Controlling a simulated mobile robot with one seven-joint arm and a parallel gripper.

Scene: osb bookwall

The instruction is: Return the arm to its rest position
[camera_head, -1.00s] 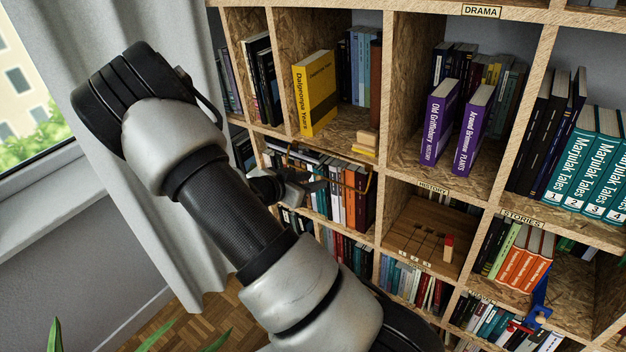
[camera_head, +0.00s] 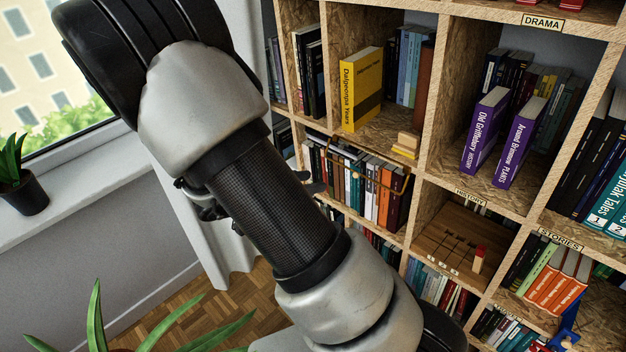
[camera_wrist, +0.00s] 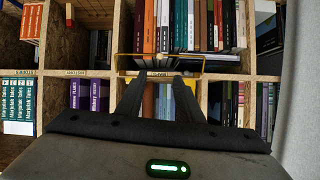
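My arm (camera_head: 275,210) fills the middle of the head view, its upper link bent up to the left. My gripper (camera_wrist: 157,82) shows in the wrist view as two dark fingers with a clear gap between them. No held object shows between the fingers, only shelf books behind. In the head view the gripper is mostly hidden behind my arm; small dark parts stick out on both sides of it.
An OSB bookwall (camera_head: 436,110) full of books stands at the right. A yellow book (camera_head: 361,90) and two purple books (camera_head: 487,130) stand near shelf fronts. A window, a grey curtain and potted plants (camera_head: 22,185) are at the left. Parquet floor shows below.

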